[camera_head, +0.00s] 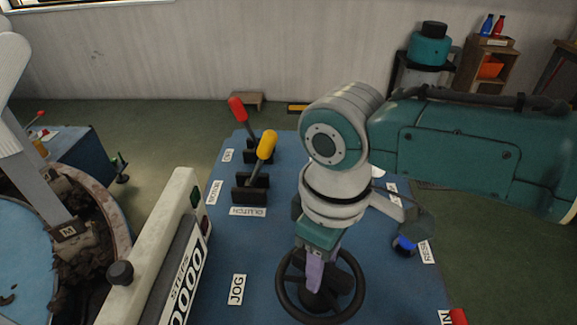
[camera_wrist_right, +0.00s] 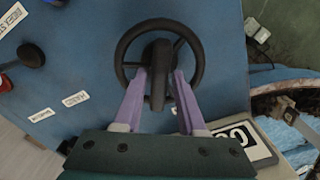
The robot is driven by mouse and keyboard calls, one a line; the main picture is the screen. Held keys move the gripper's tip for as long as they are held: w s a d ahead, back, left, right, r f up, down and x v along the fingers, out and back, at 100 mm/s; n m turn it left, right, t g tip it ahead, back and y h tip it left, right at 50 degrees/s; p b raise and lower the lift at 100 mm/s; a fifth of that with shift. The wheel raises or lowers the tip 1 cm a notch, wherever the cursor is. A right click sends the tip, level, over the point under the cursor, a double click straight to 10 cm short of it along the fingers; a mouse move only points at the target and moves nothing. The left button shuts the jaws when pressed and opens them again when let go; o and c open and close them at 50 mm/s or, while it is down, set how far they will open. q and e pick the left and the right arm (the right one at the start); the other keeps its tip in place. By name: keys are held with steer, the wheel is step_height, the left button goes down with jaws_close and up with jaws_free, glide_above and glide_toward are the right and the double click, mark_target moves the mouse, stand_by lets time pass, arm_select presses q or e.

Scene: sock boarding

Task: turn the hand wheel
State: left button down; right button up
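The black hand wheel (camera_head: 343,308) lies on the blue panel at the bottom middle of the head view. It also shows at the top middle of the right wrist view (camera_wrist_right: 201,62), with its round rim, spokes and a dark central part. My right gripper (camera_head: 315,272) is over the wheel, pointing down. In the right wrist view its two purple fingers (camera_wrist_right: 159,76) are spread on either side of the wheel's dark central part, with narrow gaps showing. Contact cannot be made out. My left gripper is not in view.
The blue panel (camera_head: 270,270) carries a red lever (camera_head: 238,110), a yellow lever (camera_head: 265,146), a blue button (camera_head: 404,245) and a red one (camera_head: 457,317). A pale counter box (camera_head: 150,250) stands left of the wheel. A round blue-topped machine (camera_head: 25,245) is at far left.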

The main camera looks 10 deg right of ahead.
steer(key=shift+o, duration=1)
step_height(320, 180, up, 9)
steer(key=p, duration=0.2)
steer(key=shift+p, duration=0.3)
steer(key=shift+r, duration=0.5)
